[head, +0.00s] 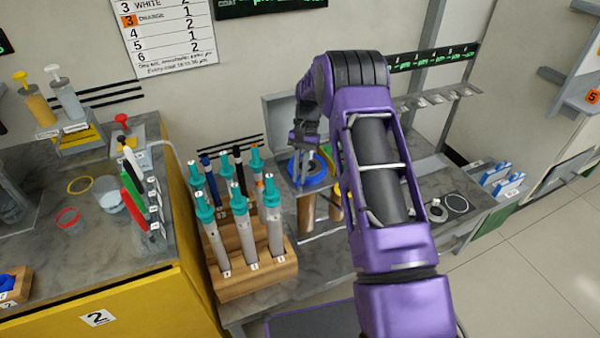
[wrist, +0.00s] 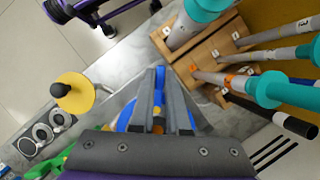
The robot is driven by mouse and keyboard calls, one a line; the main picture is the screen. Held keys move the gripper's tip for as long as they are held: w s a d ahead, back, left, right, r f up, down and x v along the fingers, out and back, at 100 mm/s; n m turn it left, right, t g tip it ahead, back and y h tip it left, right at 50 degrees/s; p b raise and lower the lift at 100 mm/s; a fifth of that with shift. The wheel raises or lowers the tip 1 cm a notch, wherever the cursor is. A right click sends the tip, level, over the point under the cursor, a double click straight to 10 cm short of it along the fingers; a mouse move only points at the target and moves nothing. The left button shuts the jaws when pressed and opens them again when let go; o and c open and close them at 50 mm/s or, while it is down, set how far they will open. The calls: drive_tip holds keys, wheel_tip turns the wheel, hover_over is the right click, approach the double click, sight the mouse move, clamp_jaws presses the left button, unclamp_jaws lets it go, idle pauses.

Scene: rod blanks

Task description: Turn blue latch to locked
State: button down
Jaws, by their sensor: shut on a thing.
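The blue latch (head: 314,176) is a round blue piece near the back of the grey counter, behind the wooden rack. It also shows in the wrist view (wrist: 126,116), partly hidden by the fingers. My gripper (head: 303,178) reaches down over it from above. In the wrist view my gripper (wrist: 160,72) has its fingers close together over the blue piece, shut on it.
A wooden rack (head: 250,283) of several teal-capped rods stands close left of the latch. A yellow disc with a black knob (wrist: 75,93) is nearby in the wrist view. Small round fittings (head: 438,210) sit on the counter at right.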

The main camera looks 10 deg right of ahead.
idle(0.4)
drive_tip(key=c, duration=0.9)
unclamp_jaws()
drive_tip(key=shift+r, duration=0.1)
drive_tip(key=p+v, duration=0.3)
drive_tip(key=v, duration=1.4)
drive_tip(key=shift+r, duration=0.15)
